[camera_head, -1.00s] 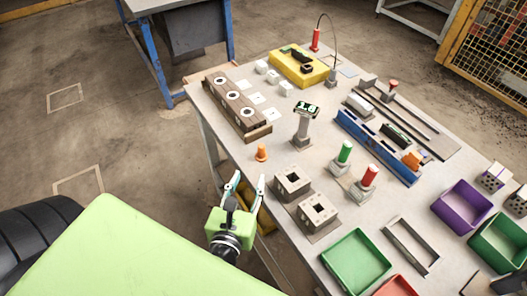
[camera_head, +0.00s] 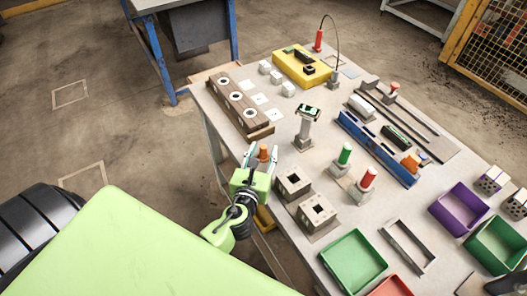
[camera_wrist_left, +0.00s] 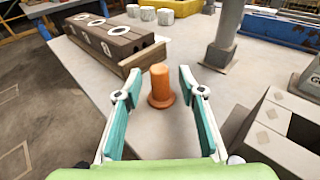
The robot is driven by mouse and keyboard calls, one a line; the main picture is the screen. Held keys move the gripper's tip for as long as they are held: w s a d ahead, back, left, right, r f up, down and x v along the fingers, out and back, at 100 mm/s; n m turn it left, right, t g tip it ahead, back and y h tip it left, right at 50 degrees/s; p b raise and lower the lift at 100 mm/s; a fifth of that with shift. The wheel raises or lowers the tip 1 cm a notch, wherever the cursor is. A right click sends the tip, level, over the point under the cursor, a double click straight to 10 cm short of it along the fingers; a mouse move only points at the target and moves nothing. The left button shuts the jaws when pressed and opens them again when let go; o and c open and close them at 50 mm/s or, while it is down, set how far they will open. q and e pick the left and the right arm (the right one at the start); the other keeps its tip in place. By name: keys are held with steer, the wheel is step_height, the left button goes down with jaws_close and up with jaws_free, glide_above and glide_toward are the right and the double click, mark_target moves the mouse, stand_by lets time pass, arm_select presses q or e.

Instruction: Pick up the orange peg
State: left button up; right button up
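The orange peg (camera_head: 263,153) stands upright on the grey table near its left edge. In the left wrist view the peg (camera_wrist_left: 160,85) has a wide round base and sits centred between and just beyond my open fingers. My left gripper (camera_head: 262,154) is open and empty, low over the table edge, with its fingertips at the near sides of the peg. The left gripper (camera_wrist_left: 157,80) also shows its two teal fingers spread wide in the wrist view. I cannot tell whether either finger touches the peg. My right gripper is not in view.
A brown block with round holes (camera_head: 240,103) lies behind the peg. Grey hollow bricks (camera_head: 293,184) stand to the right, close to my left gripper. A grey post (camera_head: 305,128) stands behind right. The table around the peg is bare.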

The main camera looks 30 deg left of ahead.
arm_select(q)
steer(key=shift+w+a+f, duration=0.1)
steer(key=shift+w, duration=0.3)
steer(key=c, duration=1)
steer(key=shift+s, duration=0.1)
